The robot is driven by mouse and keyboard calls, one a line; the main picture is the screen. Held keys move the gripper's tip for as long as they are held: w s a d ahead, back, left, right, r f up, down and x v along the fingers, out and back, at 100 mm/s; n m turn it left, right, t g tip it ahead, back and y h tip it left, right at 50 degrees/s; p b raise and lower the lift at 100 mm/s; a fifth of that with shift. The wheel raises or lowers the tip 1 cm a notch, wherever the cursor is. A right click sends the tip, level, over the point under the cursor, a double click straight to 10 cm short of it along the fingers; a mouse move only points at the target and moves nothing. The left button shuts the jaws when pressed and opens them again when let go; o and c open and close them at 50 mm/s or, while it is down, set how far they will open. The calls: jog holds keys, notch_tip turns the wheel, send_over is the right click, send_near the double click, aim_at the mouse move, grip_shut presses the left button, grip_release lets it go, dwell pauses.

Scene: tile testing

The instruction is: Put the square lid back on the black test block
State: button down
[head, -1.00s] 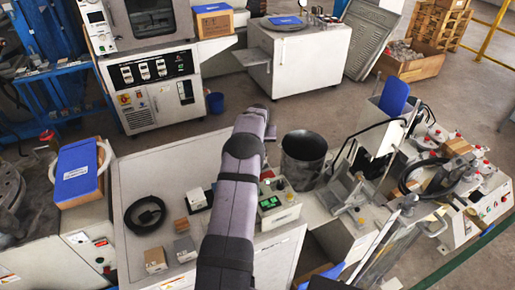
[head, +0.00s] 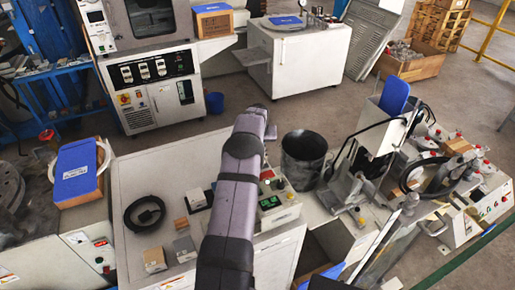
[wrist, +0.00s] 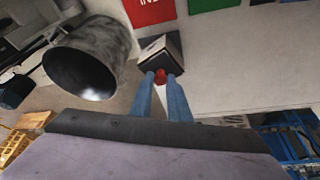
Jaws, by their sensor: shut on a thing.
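In the wrist view my gripper (wrist: 161,80) has its two blue fingers closed on a small red knob (wrist: 160,75). Just beyond the fingertips is a small square dark piece (wrist: 175,53) with a pale face, which appears to be the lid with the knob, perhaps with the black test block under it. I cannot tell lid and block apart, or whether they touch. In the head view my own arm hides the gripper and this piece.
A dark metal bucket (head: 303,155) stands right of my arm and close beside the gripper in the wrist view (wrist: 85,60). A green-display box (head: 277,203), a black cable coil (head: 144,214) and several small blocks (head: 185,248) are on the white bench (head: 165,172). Red (wrist: 150,10) and green (wrist: 207,4) panels show in the wrist view.

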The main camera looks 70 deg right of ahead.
jog(key=shift+f, duration=0.2)
jog(key=c, duration=1.2)
grip_release()
jog(key=shift+r, duration=0.2)
jog(key=shift+r+p, duration=1.5)
jog(key=shift+r, duration=1.35)
